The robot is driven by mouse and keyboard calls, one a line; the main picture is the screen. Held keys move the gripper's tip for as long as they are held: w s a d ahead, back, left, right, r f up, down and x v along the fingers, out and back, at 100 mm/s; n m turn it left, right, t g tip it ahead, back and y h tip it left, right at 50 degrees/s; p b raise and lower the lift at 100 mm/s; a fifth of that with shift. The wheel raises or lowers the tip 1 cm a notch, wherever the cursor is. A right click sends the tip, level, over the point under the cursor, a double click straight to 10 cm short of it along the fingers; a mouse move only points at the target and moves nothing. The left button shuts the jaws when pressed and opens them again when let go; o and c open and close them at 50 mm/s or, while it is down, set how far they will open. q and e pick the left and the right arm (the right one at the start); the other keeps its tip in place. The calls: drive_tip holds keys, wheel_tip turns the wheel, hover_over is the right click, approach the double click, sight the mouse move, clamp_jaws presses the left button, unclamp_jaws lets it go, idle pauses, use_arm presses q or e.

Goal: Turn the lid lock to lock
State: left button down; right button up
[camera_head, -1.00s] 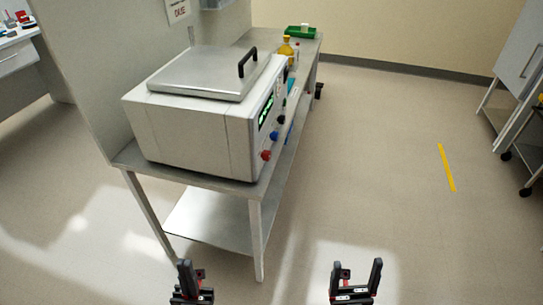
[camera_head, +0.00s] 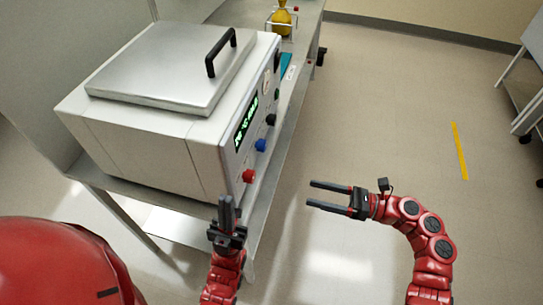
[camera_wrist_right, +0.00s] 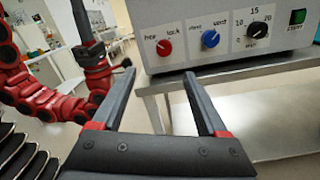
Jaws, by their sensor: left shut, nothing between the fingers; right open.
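The red lid-lock knob (camera_wrist_right: 164,47) is on the front panel of a grey box-shaped machine (camera_head: 170,140), with "free" printed at its left and "lock" at its right. Its pointer direction is too small to tell. In the head view the knob (camera_head: 248,176) is lowest on the panel, nearest me. The metal lid (camera_head: 160,70) with a black handle (camera_head: 220,50) lies closed on top. My right gripper (camera_head: 310,194) is open and empty, to the right of the panel, pointing toward it. My left gripper (camera_head: 226,200) is shut and empty, pointing up just in front of the machine's near corner.
A blue knob (camera_wrist_right: 210,39), a black numbered dial (camera_wrist_right: 258,31) and a green button (camera_wrist_right: 298,16) share the panel. The machine stands on a metal table (camera_head: 290,110). A yellow-topped item (camera_head: 282,18) stands further back. The floor to the right is open.

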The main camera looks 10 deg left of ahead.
drive_tip(key=p, duration=0.5)
approach(254, 177)
drive_tip(key=a, duration=0.9)
drive_tip(key=shift+w+r, duration=0.1)
drive_tip(key=shift+r, duration=0.2)
drive_tip(key=shift+a+f, duration=0.1)
drive_tip(key=shift+a, duration=0.15)
